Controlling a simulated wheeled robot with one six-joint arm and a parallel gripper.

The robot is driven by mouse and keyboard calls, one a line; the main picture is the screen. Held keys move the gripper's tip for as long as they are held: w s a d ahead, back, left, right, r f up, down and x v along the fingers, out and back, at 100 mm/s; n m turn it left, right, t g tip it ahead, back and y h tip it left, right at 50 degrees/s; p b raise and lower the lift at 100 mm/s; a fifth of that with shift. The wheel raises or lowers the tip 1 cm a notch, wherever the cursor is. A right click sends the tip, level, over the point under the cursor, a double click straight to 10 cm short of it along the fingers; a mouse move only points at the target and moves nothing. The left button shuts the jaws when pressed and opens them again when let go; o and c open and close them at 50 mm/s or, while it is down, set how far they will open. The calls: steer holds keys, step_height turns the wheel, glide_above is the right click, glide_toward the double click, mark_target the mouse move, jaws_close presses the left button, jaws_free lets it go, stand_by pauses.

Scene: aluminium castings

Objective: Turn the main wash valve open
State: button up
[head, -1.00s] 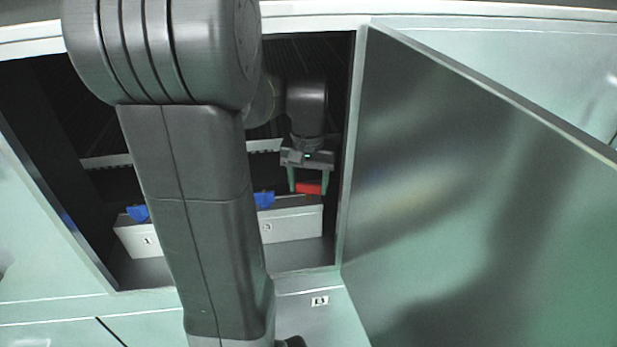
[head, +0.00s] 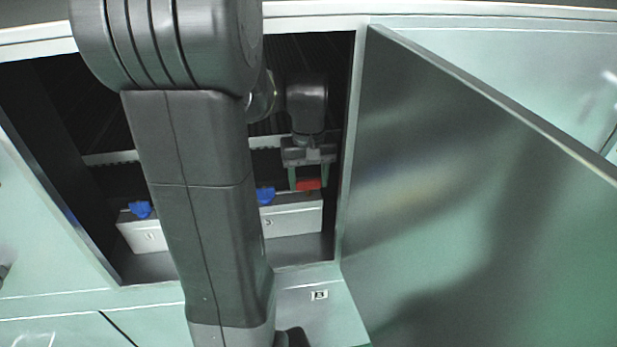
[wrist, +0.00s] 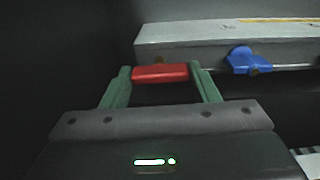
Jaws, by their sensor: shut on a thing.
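A red valve handle (head: 308,184) sits at the right end of a pale box inside the open cabinet. In the wrist view the red handle (wrist: 160,73) lies crosswise, with a small brass-coloured stud just behind it. My gripper (head: 308,182) reaches in from above, and its two green fingers close on the handle's two ends. The fingers also show in the wrist view (wrist: 160,75). A blue valve handle (head: 265,195) stands on the same box to the left; it also shows in the wrist view (wrist: 249,61). No label naming the main wash valve is readable.
Another blue handle (head: 140,209) sits further left on a pale box (head: 148,237). My arm hides the middle of the cabinet. The cabinet door (head: 480,200) stands open at right. The cabinet's right frame edge (head: 347,150) is close beside my gripper.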

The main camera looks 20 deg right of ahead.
steer(key=o, duration=1)
